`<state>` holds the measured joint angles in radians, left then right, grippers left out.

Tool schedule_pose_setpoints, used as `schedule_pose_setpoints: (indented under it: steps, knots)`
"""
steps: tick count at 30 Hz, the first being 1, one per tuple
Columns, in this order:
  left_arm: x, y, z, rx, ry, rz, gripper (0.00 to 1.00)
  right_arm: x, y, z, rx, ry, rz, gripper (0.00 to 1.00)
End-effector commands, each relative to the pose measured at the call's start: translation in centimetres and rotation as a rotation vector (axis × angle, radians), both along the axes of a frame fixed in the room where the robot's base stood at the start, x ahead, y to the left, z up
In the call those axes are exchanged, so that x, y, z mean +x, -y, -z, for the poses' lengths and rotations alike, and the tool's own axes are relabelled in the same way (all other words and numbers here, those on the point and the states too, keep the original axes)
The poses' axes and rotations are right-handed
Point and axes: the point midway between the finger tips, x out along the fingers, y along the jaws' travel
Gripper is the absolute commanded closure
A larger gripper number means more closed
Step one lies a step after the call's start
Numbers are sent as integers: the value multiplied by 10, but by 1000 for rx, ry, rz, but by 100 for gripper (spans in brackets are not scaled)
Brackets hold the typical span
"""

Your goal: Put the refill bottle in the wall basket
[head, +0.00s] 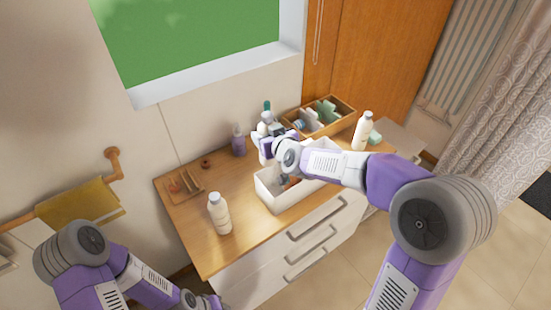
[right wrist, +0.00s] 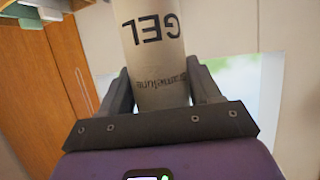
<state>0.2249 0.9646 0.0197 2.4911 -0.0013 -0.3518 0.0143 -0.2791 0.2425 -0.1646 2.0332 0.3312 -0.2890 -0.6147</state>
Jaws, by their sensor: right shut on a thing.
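My right gripper (right wrist: 162,95) is shut on a pale bottle marked GEL (right wrist: 152,60), which I take as the refill bottle. The bottle stands between the two fingers in the right wrist view, its upper end cut off by the frame. In the head view, my right gripper (head: 266,141) is above the back middle of the cart top, and the held bottle is hard to tell from the things around it. My left gripper (head: 208,301) is low at the bottom edge, partly cut off, its fingers unclear. I cannot make out a wall basket in either view.
The wooden cart top (head: 190,225) bears a white open bin (head: 272,200), a wooden divided box (head: 345,108), a purple bottle (head: 239,142) and a small wooden tray (head: 182,184). White bottles stand at front left (head: 219,214) and right (head: 362,131). A towel (head: 80,212) hangs at left.

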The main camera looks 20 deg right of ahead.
Motion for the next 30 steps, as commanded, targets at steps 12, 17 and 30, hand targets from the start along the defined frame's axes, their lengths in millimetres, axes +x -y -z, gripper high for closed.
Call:
schedule_pose_setpoints:
  steps: [12, 17, 30]
  knots:
    - [0, 0, 25, 0, 1, 0, 66, 0, 0, 48, -1, 1, 1, 80]
    - [0, 0, 26, 0, 1, 0, 66, 1, 0, 54, 1, 5, 0, 80]
    - [0, 0, 35, 0, 1, 0, 66, 1, 0, 62, 0, 5, 0, 80]
